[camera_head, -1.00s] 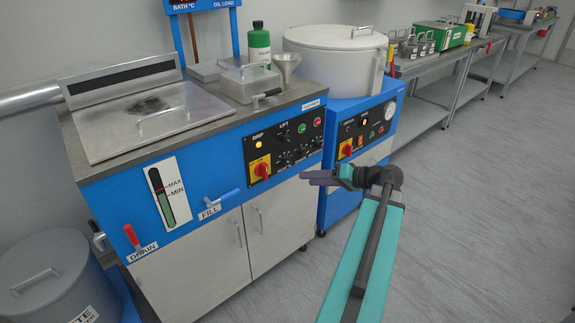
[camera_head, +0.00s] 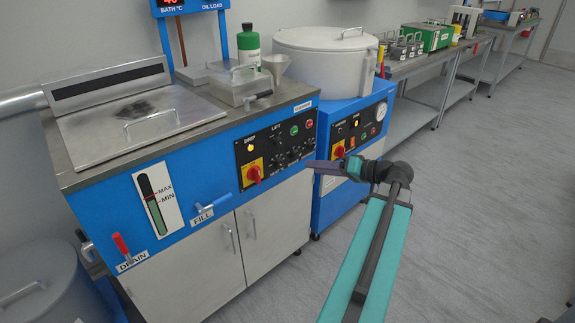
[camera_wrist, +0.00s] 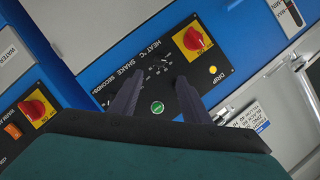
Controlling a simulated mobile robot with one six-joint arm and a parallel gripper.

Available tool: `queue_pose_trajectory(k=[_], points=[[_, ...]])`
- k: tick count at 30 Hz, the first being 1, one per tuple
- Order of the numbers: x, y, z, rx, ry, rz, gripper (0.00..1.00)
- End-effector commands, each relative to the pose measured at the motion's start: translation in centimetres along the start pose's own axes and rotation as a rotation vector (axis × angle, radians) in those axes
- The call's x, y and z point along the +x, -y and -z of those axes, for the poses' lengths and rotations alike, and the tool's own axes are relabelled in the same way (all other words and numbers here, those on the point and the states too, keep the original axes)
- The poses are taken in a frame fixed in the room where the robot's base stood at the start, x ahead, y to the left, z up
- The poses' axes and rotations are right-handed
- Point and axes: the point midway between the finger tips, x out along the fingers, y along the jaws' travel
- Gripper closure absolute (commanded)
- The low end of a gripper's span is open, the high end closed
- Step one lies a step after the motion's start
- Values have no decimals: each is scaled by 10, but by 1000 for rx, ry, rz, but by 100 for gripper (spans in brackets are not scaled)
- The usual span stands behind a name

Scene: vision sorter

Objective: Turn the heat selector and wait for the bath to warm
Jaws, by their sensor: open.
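The heat selector (camera_wrist: 161,70) is a small black dial with white marks under the HEAT °C label on the black control panel (camera_head: 275,152). In the wrist view it appears between and beyond the fingertips. My gripper (camera_wrist: 158,80) has its two dark fingers apart, with nothing held; in the head view my gripper (camera_head: 312,166) is in front of the panel's right end. Whether it touches the panel is unclear. The bath lies under a closed metal lid (camera_head: 95,135). The BATH °C display (camera_head: 170,3) is cut off at the top, its red digits only partly visible.
A red switch on yellow (camera_head: 252,172) and a lit amber DRIP lamp (camera_head: 251,147) share the panel. FILL (camera_head: 215,205) and red DRAIN (camera_head: 121,244) handles stick out at left. A second blue machine (camera_head: 350,145) stands at right. The floor at right is clear.

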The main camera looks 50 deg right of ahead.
Motion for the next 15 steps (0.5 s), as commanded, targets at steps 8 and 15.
queue_pose_trajectory(k=[8,15], points=[[33,0,-1,0,2,1,57],[65,0,-1,-1,3,2,57]])
